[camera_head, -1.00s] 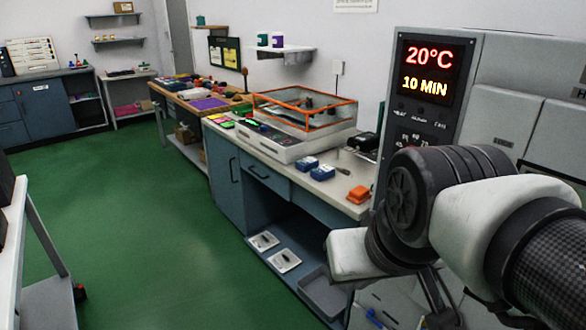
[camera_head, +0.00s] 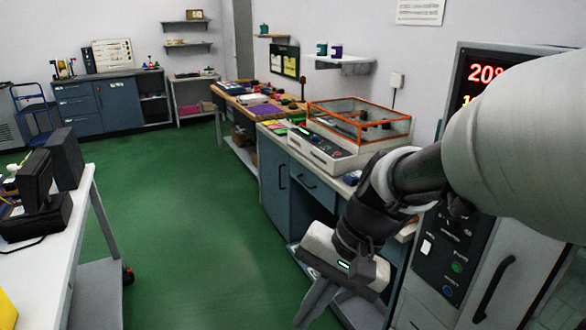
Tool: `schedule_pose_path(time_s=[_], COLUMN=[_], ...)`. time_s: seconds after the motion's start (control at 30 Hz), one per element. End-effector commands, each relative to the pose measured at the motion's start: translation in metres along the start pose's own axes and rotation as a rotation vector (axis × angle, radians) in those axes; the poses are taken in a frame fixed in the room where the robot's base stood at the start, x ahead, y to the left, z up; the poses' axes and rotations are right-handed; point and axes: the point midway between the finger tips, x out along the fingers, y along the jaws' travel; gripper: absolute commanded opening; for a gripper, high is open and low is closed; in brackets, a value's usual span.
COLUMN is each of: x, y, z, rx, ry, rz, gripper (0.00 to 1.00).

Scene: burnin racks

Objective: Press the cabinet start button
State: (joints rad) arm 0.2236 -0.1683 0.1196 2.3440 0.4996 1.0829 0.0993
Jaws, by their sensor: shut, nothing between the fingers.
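The grey cabinet stands at the right, with a dark control panel (camera_head: 438,268) on its front. The labels are too small to read, so I cannot tell which is marked start. The red display (camera_head: 486,72) at the top is partly covered by my arm. My gripper (camera_head: 314,308) is shut and empty, pointing down and left, left of the panel and apart from the buttons.
A workbench with an orange-framed clear box (camera_head: 360,119) stands behind my arm. A black cabinet handle (camera_head: 494,288) sticks out right of the buttons. A white table (camera_head: 85,212) with dark devices stands at the left. Green floor (camera_head: 190,230) is clear between them.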

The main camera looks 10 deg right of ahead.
Motion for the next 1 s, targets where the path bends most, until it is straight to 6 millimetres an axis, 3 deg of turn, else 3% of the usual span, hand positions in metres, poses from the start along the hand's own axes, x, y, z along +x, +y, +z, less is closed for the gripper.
schedule_pose_path(time_s=[0.1, 0.27, 0.4, 0.57, 0.77, 1.0], x=[0.022, 0.036, 0.037, 0.029, 0.013, 0.004], y=[-0.011, -0.032, -0.047, -0.049, -0.016, 0.066], z=[-0.009, -0.031, -0.064, -0.118, -0.202, -0.285], rx=[0.212, 0.486, 0.721, 0.981, 1.280, 1.549], ry=[-0.167, -0.368, -0.532, -0.700, -0.879, -1.018], rz=[-0.126, -0.331, -0.541, -0.818, -1.221, -1.700], gripper=[0.00, 0.00, 0.00, 0.00, 0.00, 0.00])
